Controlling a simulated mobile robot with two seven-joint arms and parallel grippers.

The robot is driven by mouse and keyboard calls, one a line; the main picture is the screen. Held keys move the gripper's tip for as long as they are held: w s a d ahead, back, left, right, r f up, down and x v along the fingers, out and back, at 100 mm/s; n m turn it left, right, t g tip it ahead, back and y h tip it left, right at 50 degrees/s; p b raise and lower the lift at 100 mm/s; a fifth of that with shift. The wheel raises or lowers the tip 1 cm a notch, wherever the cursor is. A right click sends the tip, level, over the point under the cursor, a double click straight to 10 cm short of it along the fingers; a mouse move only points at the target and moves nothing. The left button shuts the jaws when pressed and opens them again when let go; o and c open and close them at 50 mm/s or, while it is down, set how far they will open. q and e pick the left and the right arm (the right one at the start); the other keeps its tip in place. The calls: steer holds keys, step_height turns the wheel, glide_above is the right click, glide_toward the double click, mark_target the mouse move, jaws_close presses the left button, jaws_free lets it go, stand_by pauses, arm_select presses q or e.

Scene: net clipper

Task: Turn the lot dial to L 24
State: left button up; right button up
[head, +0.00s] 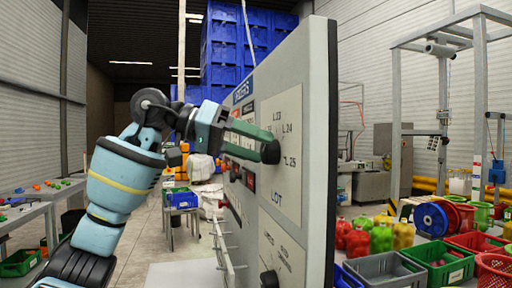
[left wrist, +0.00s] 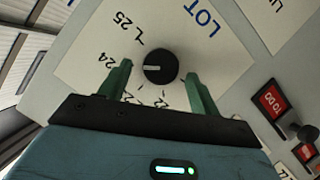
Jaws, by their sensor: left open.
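The black lot dial (head: 270,152) sits on a white plate marked LOT on the grey panel. The plate (head: 285,190) shows L 23, L 24 and L 25 around the dial. In the left wrist view the dial (left wrist: 161,67) has a white pointer line directed left, roughly toward the 24 label (left wrist: 107,62); exact alignment is hard to tell. My left gripper (head: 267,145) is open, with green fingers on either side of the dial. The left wrist view shows gaps between the fingers (left wrist: 158,72) and the dial. My right gripper is not in view.
Another black knob (head: 269,279) is lower on the panel. A red display (left wrist: 270,100) and a small dark knob (left wrist: 308,132) are at the right in the wrist view. Thin rails (head: 222,245) stick out from the panel's left side. Crates and bottles stand behind at the right.

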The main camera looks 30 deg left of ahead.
arm_select(q)
steer(key=v, duration=0.7)
steer(key=shift+f, duration=0.1)
stand_by(0.5)
